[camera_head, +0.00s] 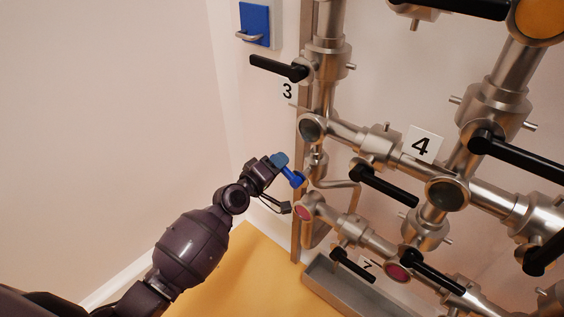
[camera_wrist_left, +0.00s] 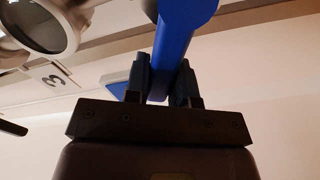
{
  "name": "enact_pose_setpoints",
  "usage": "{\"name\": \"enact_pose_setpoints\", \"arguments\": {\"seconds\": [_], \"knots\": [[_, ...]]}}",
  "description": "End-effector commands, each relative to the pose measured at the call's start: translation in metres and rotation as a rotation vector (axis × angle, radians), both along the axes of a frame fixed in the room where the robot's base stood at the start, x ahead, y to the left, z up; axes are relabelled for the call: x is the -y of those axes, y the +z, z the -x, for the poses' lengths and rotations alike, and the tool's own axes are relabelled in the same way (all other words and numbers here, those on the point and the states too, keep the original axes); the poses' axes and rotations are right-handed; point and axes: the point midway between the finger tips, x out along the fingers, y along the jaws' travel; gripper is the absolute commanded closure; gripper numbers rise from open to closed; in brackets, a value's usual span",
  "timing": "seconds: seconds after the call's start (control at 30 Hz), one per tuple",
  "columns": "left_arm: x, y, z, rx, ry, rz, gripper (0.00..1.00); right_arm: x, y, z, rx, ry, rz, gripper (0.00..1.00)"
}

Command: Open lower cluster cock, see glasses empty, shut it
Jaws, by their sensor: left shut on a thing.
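A cock with a blue lever (camera_head: 293,179) sits on the pipework left of the number 4 plate, below a dark round sight glass (camera_head: 312,129). My left gripper (camera_head: 277,168) is shut on this blue lever. In the left wrist view the lever (camera_wrist_left: 176,45) passes between the two fingers (camera_wrist_left: 163,82). Below it, a sight glass (camera_head: 304,213) looks reddish, as does another lower right (camera_head: 398,272). The larger glass by plate 4 (camera_head: 447,193) looks dark. Whether the cock is open or shut I cannot tell. My right gripper is out of view.
Black levers stick out close by, one below plate 4 (camera_head: 385,186) and one by plate 3 (camera_head: 279,67). A metal trough (camera_head: 345,292) lies under the lower pipe. A blue wall box (camera_head: 255,24) hangs above. The left side is bare wall and yellow floor.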

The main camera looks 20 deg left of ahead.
Motion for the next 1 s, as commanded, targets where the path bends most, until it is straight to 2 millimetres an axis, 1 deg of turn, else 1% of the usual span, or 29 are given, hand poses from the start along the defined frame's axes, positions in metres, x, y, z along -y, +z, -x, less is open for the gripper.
{"name": "enact_pose_setpoints", "arguments": {"seconds": [0.03, 0.2, 0.5, 0.7, 1.0], "knots": [[-0.002, -0.006, 0.0, -0.019, 0.0, 0.042, 1.0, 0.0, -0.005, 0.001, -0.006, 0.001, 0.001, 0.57], [-0.005, -0.017, -0.001, -0.072, 0.001, 0.191, 1.0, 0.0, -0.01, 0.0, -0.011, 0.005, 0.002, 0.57], [-0.007, -0.031, -0.002, -0.147, 0.001, 0.397, 1.0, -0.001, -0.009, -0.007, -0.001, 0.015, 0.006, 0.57], [-0.007, -0.036, -0.002, -0.179, 0.002, 0.485, 1.0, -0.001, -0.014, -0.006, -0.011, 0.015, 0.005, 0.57], [-0.006, -0.043, -0.001, -0.204, 0.003, 0.54, 1.0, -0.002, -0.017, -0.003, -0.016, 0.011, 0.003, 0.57]]}}
